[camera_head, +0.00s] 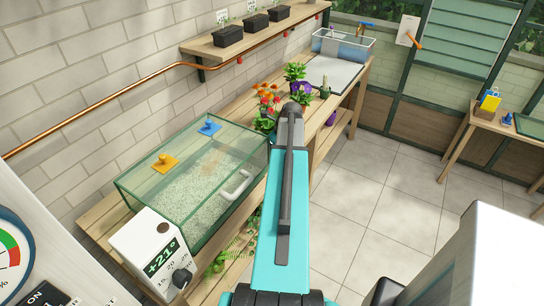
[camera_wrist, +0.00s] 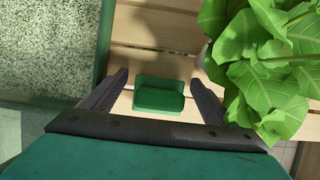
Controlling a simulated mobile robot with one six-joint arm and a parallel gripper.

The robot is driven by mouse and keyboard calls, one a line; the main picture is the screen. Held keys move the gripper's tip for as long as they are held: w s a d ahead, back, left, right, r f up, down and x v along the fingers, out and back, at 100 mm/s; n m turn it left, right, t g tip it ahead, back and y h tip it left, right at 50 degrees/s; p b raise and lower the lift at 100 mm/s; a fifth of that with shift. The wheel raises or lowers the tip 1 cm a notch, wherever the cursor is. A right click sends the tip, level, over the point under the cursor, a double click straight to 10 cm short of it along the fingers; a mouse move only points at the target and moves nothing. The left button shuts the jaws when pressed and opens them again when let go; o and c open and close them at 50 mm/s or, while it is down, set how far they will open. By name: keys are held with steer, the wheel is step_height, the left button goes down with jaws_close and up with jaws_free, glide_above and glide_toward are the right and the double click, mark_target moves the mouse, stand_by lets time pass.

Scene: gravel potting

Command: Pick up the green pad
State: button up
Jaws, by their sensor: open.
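The green pad (camera_wrist: 159,98) lies on the wooden slatted bench in the wrist view, just below the centre of the picture. My gripper (camera_wrist: 160,78) is open, with one dark finger on each side of the pad and a gap on both sides. I cannot tell how far above the bench the fingertips are. In the head view my teal arm covers the pad and the fingers.
Large green leaves (camera_wrist: 262,60) stand close to the right finger. The gravel-filled glass case (camera_head: 190,185) with a white handle is to the left. Flowering plants (camera_head: 268,105) crowd the bench. The tiled floor (camera_head: 390,220) is clear.

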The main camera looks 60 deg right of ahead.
steer(key=c, duration=1.1)
steer(key=shift+r, duration=0.2)
steer(key=shift+r+b, duration=0.7)
steer(key=shift+r, duration=0.75)
steer(key=s+a+b, duration=0.1)
steer(key=s, duration=0.4)
steer(key=s+a+r+b, duration=0.1)
steer(key=s, duration=0.4)
steer(key=s+a+b, duration=0.1)
steer(key=s, duration=0.4)
steer(key=shift+s+r, duration=0.35)
steer(key=shift+r, duration=0.05)
